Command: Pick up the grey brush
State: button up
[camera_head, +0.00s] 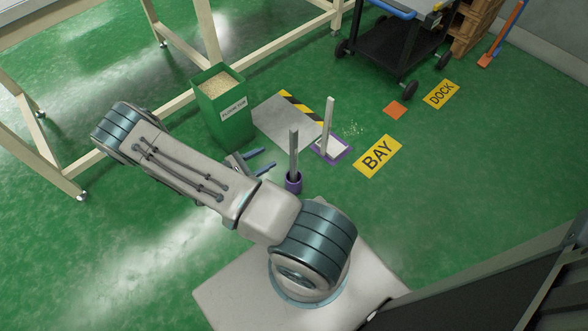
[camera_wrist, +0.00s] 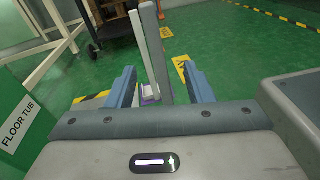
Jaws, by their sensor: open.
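The grey brush (camera_head: 294,152) stands upright, with a tall square handle and a round purple base on the green floor. In the wrist view its handle (camera_wrist: 155,52) rises between the two blue fingers and leans slightly, and its base is hidden behind my gripper body. My gripper (camera_head: 269,158) is open and empty, low and level, with its fingers pointing at the handle. In the head view a small gap shows between the fingertips and the handle. The wrist view also shows both fingers (camera_wrist: 160,84) on either side of the handle.
A purple dustpan (camera_head: 344,155) with a pale upright handle stands just behind the brush, beside scattered crumbs (camera_head: 353,129). A green floor tub (camera_head: 225,120) stands left, near a grey plate with a striped edge (camera_head: 280,124). Floor right of the BAY sign (camera_head: 378,156) is clear.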

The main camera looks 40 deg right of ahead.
aim_at(291, 150)
jog(key=d+f+n+b, duration=0.1)
jog(key=d, duration=0.2)
jog(key=d+f+n+t+b, duration=0.1)
jog(key=d+f, duration=0.1)
jog(key=d, duration=0.1)
jog(key=d+f+t+h, duration=0.1)
jog(key=d+f, duration=0.1)
jog(key=d, duration=0.1)
jog(key=shift+w+d+f+n+b, duration=0.1)
jog(key=shift+w+d+n+b, duration=0.15)
jog(key=shift+n+b, duration=0.15)
jog(key=d+b, duration=0.1)
jog(key=d, duration=0.1)
jog(key=d+b, duration=0.1)
jog(key=d, duration=0.1)
jog(key=shift+s+d+f, duration=0.15)
jog(key=shift+d+f, duration=0.05)
jog(key=shift+d+r, duration=0.1)
jog(key=shift+d, duration=0.25)
grip_shut()
